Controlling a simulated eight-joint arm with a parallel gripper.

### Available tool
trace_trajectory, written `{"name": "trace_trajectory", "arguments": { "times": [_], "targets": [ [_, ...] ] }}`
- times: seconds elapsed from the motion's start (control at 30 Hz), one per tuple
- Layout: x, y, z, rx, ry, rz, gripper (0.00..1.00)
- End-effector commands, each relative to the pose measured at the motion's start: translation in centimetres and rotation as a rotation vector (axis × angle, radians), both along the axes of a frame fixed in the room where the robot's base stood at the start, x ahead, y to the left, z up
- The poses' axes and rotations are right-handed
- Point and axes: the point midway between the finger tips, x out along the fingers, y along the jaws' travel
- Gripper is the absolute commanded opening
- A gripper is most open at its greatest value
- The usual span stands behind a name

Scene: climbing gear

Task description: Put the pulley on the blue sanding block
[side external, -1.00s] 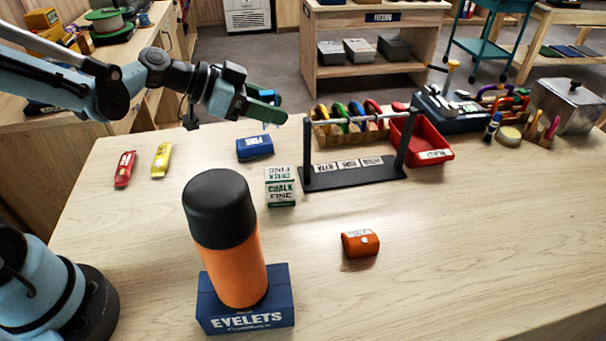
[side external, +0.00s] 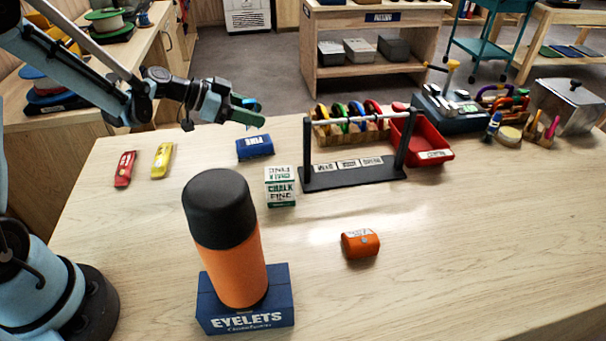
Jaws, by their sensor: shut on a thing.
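The blue sanding block (side external: 255,147), with white lettering, lies on the table left of the middle, behind the chalk box. My gripper (side external: 249,113), with green fingers, is above the block in the picture, apart from it and pointing right. It is shut on a small blue thing (side external: 251,103), of which only a bit shows past the fingers. I take this to be the pulley, but its shape is mostly hidden. I cannot tell how far the gripper is above or behind the block.
A chalk box (side external: 281,187) stands just in front of the block. A black rack (side external: 352,177) with a bar is to its right. An orange bottle (side external: 232,262) stands on a blue eyelets box (side external: 245,318). Red (side external: 124,169) and yellow (side external: 161,161) packets lie left. An orange block (side external: 360,243) lies front right.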

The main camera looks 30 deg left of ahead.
Motion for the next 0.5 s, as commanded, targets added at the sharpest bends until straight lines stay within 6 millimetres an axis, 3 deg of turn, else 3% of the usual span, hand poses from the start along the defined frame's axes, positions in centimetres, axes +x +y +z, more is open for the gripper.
{"name": "trace_trajectory", "arguments": {
  "times": [0.23, 0.5],
  "targets": [
    [0.0, 0.0, -2.9, 0.0, -0.001, 0.001, 0.17],
    [0.0, 0.0, -3.5, 0.0, 0.0, 0.001, 0.17]
  ]
}}
